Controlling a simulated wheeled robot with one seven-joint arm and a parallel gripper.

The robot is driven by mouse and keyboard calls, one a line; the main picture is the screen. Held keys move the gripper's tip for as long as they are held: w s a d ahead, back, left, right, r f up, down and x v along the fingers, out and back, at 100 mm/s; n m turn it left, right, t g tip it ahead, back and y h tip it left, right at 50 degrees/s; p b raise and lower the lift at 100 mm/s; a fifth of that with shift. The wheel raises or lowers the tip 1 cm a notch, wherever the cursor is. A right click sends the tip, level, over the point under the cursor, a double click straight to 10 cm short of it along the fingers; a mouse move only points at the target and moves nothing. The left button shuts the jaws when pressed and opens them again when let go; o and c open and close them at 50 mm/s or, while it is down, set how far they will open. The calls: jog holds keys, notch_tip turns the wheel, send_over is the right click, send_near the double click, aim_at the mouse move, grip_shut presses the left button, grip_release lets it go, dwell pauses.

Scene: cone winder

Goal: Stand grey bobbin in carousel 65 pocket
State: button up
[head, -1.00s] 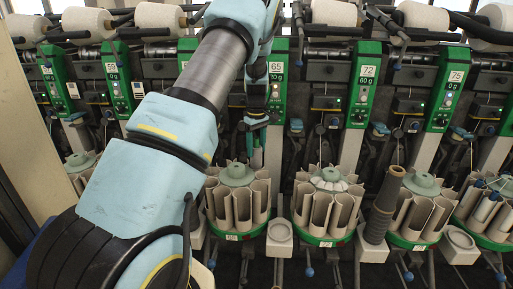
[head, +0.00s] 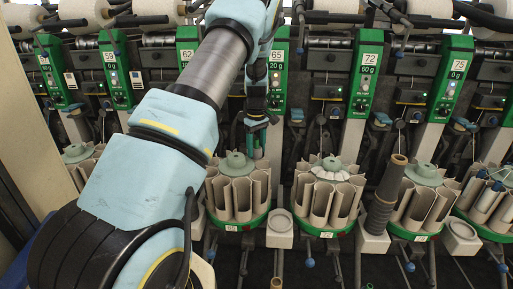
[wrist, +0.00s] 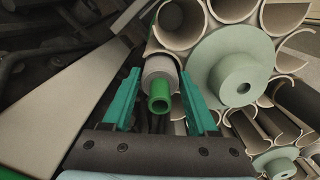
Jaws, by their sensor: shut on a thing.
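My gripper (wrist: 160,82) is shut on the grey bobbin (wrist: 160,67), which has a green tube end facing the wrist camera. In the wrist view the bobbin lies between the two green fingers, beside the carousel's round hub and over or in a curved pocket at its edge; I cannot tell how deep it is. In the head view my gripper (head: 257,122) hangs just above the back right of carousel 65 (head: 238,195), a ring of beige pockets on a green base. The bobbin is hard to make out there.
More carousels stand to the right, one nearest (head: 328,195). A dark cone tube (head: 385,195) stands upright on a white block to the right. Green numbered panels (head: 277,65) and white yarn packages (head: 158,10) line the machine behind. A pale plate (wrist: 60,105) lies left of my gripper.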

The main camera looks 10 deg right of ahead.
jog(key=shift+f, duration=0.25)
dwell(0.3)
jog(key=o, duration=1.3)
jog(key=shift+c, duration=0.2)
notch_tip(320, 180, up, 11)
jog(key=b, duration=0.3)
jog(key=shift+f, duration=0.1)
jog(key=s+a+m, duration=0.3)
jog(key=s+a, duration=0.8)
jog(key=a, duration=0.2)
jog(key=s+a+m, duration=0.2)
jog(key=s+a, duration=0.1)
jog(key=s, duration=0.5)
jog(key=s+a+f+m+t, duration=0.1)
jog(key=s+a+m, duration=0.1)
jog(key=s, duration=0.6)
jog(key=shift+s+a+f+t, duration=0.2)
jog(key=shift+s+a+t, duration=0.15)
jog(key=shift+a, duration=0.35)
